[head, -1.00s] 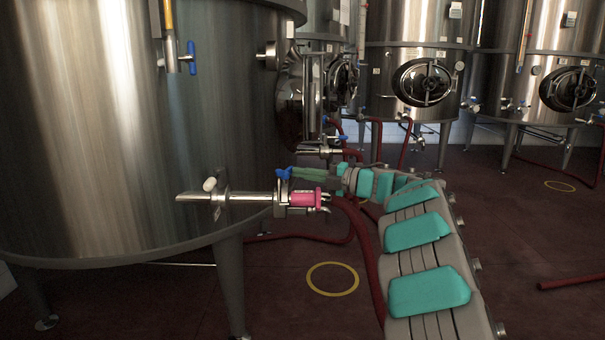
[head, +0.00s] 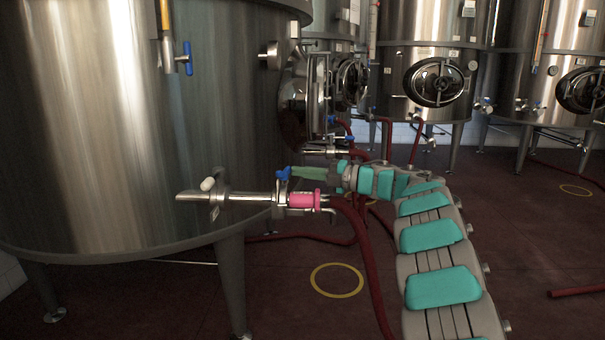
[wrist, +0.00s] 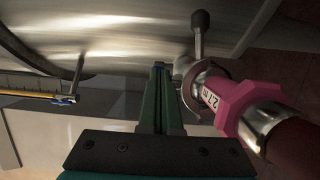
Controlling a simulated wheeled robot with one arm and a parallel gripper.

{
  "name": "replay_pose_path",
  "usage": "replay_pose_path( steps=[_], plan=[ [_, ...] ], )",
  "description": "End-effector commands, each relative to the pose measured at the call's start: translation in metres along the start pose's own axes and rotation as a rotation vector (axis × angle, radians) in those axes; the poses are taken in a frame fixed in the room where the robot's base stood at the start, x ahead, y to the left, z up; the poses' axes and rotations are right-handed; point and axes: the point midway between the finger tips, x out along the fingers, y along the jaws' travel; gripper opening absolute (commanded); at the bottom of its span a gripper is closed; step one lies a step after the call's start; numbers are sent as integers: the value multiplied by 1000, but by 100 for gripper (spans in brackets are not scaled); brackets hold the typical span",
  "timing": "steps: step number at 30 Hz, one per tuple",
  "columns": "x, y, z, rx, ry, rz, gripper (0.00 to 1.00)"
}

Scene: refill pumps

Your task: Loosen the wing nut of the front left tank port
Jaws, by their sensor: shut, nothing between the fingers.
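The front left tank's port is a steel pipe (head: 250,197) sticking out to the right from the tank. It ends in a pink hose fitting (head: 305,201), which shows large at right in the wrist view (wrist: 243,100). A blue wing nut (head: 284,173) stands on top of the clamp at the pipe's end in the head view. My gripper (head: 294,173) has its green fingers shut, with nothing between them. The tips are right beside the nut; I cannot tell whether they touch it. In the wrist view the fingers (wrist: 158,70) point past the fitting, and the nut cannot be made out.
The large steel tank (head: 130,140) fills the left. A white-knobbed handle (head: 208,184) rises from the pipe, and a blue gauge valve (head: 188,58) sits higher up. Red hoses (head: 370,262) run below my arm. More tanks stand behind. The floor at right is mostly clear.

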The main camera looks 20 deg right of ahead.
Motion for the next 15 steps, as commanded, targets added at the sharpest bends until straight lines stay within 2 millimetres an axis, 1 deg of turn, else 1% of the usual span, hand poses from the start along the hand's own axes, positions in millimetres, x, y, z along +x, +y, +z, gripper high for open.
replay_pose_path(
  steps=[6, 15],
  plan=[
    [5, 1, 8, 0, -4, 0, 0],
    [14, 0, 16, 0, -1, 0, 0]
  ],
)
